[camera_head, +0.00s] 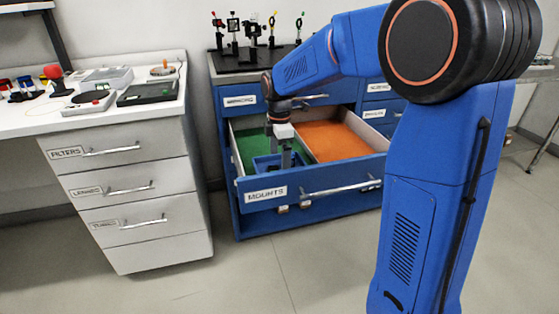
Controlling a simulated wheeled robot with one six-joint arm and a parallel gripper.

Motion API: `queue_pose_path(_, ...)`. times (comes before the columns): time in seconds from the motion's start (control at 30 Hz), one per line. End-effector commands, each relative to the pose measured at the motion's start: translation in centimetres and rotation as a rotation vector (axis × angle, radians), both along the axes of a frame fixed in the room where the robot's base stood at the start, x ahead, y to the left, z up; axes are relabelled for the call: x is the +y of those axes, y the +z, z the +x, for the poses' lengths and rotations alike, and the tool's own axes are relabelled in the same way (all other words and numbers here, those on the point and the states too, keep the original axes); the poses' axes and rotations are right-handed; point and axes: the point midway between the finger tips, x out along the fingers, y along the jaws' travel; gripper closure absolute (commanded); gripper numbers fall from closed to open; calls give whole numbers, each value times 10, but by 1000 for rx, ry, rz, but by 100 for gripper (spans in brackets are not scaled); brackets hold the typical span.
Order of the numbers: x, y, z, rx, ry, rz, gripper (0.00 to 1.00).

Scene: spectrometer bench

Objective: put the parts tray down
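A small blue parts tray (262,165) is at the front of the green-lined left compartment (247,142) of the open drawer labelled MOUNTS (265,193). My gripper (285,163) points down into the drawer, with its fingers at the tray's right part. The fingertips and the tray's inside are too small to show whether the fingers are closed on it. I cannot tell whether the tray rests on the green floor or hangs just above it.
The orange-lined right compartment (335,140) looks empty. Optical mounts (253,30) stand on the dark top (237,60) of the blue cabinet. At left, a white bench (30,120) carries several instruments over shut drawers. My arm covers the right side.

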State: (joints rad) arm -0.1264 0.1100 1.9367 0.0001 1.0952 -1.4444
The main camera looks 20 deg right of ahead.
Motion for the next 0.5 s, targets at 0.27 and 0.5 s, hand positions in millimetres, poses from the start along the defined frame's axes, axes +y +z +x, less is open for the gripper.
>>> queue_pose_path(0.27,0,1,0,0,0,0,0)
queue_pose_path(0.5,0,26,0,-2,0,0,0)
